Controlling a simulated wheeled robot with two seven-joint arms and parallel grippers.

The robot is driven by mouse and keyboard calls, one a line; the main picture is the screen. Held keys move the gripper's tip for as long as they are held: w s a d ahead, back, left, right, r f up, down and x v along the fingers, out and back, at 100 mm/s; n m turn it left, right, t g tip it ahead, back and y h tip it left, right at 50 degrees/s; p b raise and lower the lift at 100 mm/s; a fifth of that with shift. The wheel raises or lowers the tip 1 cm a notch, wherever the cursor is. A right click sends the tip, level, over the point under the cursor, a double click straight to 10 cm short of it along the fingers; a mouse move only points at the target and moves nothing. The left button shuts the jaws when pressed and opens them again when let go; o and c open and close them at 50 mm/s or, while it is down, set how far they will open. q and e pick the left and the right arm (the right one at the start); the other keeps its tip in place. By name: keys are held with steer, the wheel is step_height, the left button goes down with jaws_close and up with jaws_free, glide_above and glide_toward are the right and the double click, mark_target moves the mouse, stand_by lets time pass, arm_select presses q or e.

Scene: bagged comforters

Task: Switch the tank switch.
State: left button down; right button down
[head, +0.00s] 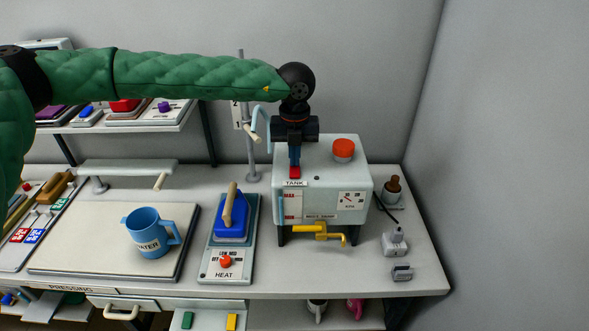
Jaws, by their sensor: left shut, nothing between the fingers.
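The tank (360,175) is a pale box on dark legs at the right of the bench. It carries a "TANK" label, gauges, a red round cap (344,149) and a yellow valve handle (322,231). The red tank switch (295,172) sits at the top front edge, just above the label. My left gripper (295,163) points down from above, shut and empty, with its tips at or just over the switch. The fingers partly cover the switch, so I cannot tell if they touch it or how it is set. My right gripper is out of view.
A blue iron (231,222) stands on a heat base (226,276) left of the tank. A blue water jug (150,234) stands on a pressing board (70,246). Plugs (395,242) and a small brown-topped bottle (392,190) are to the right. A wall closes off the right.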

arm_select(q)
steer(key=shift+f, duration=0.25)
steer(key=shift+r, duration=0.1)
steer(key=shift+r+b, duration=0.5)
steer(key=shift+r, duration=2.95)
